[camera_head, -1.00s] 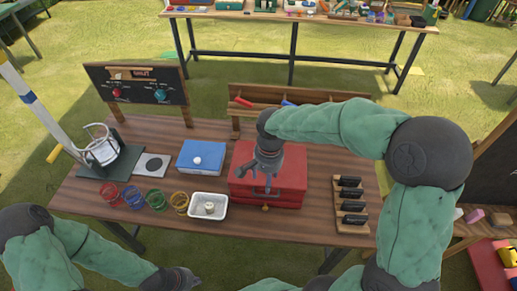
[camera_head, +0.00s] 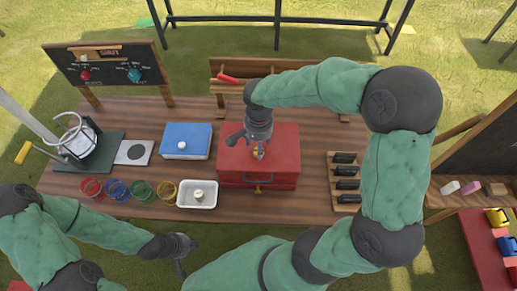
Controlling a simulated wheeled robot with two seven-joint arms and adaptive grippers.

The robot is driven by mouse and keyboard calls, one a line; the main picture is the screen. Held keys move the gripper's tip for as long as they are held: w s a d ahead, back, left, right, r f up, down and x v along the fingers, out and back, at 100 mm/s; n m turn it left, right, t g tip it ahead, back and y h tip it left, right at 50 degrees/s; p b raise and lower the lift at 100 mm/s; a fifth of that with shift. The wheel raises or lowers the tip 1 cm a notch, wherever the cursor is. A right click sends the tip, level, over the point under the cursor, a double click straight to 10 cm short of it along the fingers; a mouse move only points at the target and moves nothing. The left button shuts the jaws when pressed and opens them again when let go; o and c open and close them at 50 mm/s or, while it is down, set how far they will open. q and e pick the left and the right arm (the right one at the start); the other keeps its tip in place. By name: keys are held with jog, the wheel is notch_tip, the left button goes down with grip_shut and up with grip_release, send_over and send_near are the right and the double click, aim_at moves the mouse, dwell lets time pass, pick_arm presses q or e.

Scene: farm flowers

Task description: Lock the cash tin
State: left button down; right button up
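A red box (camera_head: 280,165), which looks like the cash tin, stands closed at the middle of the wooden table. A small brass-coloured fitting (camera_head: 257,190) shows low on its front. My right gripper (camera_head: 250,150) is over the box's lid, its fingers pointing down. A small gold-coloured piece (camera_head: 257,153) shows by its fingertips; whether the gripper holds it or it belongs to the lid, I cannot tell. My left gripper (camera_head: 186,257) is in front of the table's near edge, empty with its fingers apart.
A blue box (camera_head: 186,141) with a white knob and a white tray (camera_head: 197,204) are left of the red box. Several coloured rings (camera_head: 140,190) lie along the front. A rack of dark blocks (camera_head: 344,197) stands to the right. A black board (camera_head: 105,72) stands behind.

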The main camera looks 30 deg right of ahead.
jog(key=shift+f, duration=1.35)
jog(key=shift+c, duration=0.3)
jog(key=c, duration=1.1)
